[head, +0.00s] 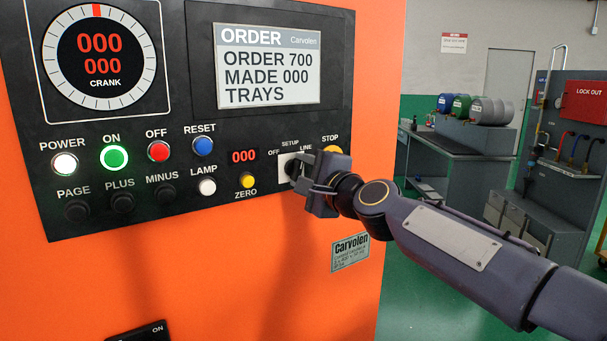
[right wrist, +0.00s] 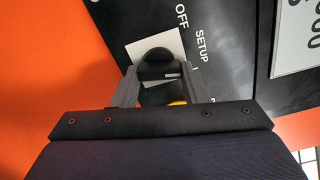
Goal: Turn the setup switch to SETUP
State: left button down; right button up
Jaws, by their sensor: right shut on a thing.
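The setup switch (head: 291,169) is a black knob on a pale square plate, on the right part of the black control panel. The labels OFF, SETUP and LINE stand around it. My right gripper (head: 300,172) is at the switch, its fingers shut on the knob. In the right wrist view the black knob (right wrist: 158,68) sits between the two grey fingertips (right wrist: 160,80), with OFF and SETUP printed beside it. The gripper hides part of the knob, so I cannot tell which label it points to. My left gripper is not in view.
The yellow STOP button (head: 333,150) is close behind my right gripper. The yellow ZERO button (head: 247,181) and white LAMP button (head: 208,187) are to the left. A display (head: 268,65) reads ORDER 700, MADE 000. Workbenches (head: 455,150) stand at the back right.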

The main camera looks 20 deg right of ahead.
jog(key=shift+n, duration=1.2)
jog(key=o, duration=1)
jog(key=v, duration=0.7)
jog(key=shift+s+d+b, duration=0.15)
jog(key=shift+s+b, duration=0.2)
jog(key=shift+s, duration=0.05)
